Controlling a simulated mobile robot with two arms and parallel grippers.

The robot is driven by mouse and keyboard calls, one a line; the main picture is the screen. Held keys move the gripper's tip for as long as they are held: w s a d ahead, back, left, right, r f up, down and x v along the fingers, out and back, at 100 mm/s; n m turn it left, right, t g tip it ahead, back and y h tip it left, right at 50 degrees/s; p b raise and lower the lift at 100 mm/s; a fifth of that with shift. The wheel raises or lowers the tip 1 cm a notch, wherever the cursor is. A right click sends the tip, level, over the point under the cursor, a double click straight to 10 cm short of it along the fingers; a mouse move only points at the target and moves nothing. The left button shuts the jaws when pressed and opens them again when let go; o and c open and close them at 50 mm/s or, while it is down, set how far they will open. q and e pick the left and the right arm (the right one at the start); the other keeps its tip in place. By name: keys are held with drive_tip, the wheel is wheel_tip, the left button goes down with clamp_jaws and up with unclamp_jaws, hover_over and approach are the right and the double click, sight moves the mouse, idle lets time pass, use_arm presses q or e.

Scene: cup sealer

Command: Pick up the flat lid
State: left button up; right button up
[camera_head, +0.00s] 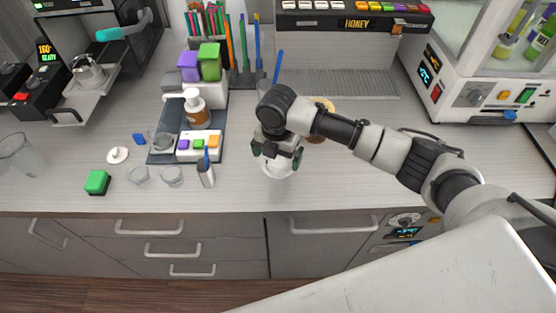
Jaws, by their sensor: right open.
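My right gripper (277,152) reaches in from the right and points down over the counter, its dark fingers apart. Right below it is a pale round thing (279,169), partly hidden by the fingers; I cannot tell whether they touch it or whether it is the flat lid. Two small clear round pieces, one at the left (139,175) and one at the right (172,176), lie near the counter's front edge, left of the gripper. A white disc with a small knob (117,155) lies farther left. My left gripper is not in view.
A metal cup (206,174) and a tray with a pump bottle (196,108) stand left of the gripper. A honey dispenser (350,22) stands behind. The counter front right of the gripper is clear.

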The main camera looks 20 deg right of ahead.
sight(278, 164)
drive_tip(key=shift+w+d+f, duration=0.1)
drive_tip(key=shift+f, duration=1.35)
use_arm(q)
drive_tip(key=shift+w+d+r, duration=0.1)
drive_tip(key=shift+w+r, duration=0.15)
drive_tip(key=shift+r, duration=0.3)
use_arm(e)
drive_tip(key=shift+c, duration=0.5)
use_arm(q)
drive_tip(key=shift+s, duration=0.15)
use_arm(e)
drive_tip(key=c, duration=0.5)
drive_tip(key=shift+r, duration=0.1)
